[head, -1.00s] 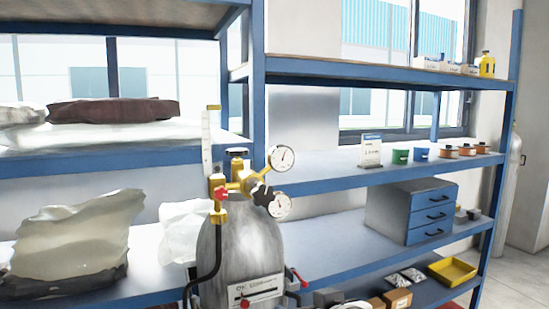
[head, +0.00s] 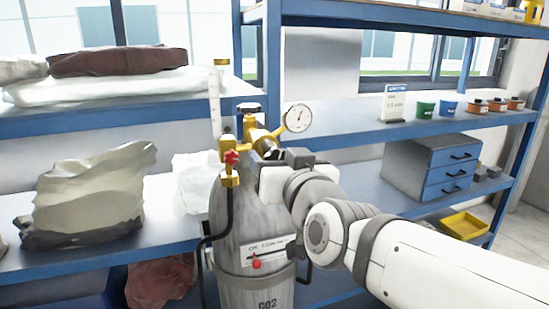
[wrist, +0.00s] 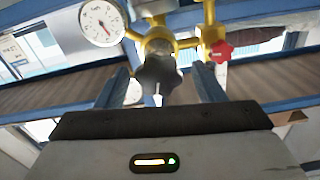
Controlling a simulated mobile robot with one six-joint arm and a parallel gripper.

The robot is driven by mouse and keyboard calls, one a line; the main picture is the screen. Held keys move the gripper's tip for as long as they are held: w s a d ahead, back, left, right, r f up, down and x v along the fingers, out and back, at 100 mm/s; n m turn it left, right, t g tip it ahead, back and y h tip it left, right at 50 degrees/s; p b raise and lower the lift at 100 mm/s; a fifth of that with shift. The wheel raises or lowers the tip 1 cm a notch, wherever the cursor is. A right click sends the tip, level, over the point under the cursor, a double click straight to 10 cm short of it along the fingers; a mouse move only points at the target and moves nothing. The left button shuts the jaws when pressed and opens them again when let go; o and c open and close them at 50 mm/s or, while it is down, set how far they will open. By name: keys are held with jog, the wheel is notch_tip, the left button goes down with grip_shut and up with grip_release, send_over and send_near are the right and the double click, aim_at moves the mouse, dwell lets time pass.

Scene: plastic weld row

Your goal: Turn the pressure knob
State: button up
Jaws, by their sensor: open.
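The pressure knob is a black lobed knob (wrist: 158,76) in the middle of the wrist view, on the front of a brass regulator (wrist: 160,40). My gripper (wrist: 162,72) is open, with one dark finger on each side of the knob. I see a gap on both sides, and nothing is held. In the head view the regulator (head: 258,137) sits on top of a grey CO2 cylinder (head: 236,225). My gripper (head: 283,160) is right at the regulator's lower right and hides most of the knob there.
A round white gauge (head: 298,117) stands close above my gripper. A small red knob (head: 232,157) and a black hose (head: 203,260) are on the regulator's left side. Blue shelving (head: 345,132) with small pots and a drawer unit (head: 432,167) stands behind.

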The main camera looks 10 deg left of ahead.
jog(key=shift+w+a, duration=0.2)
jog(key=shift+w, duration=0.1)
jog(key=shift+c, duration=0.2)
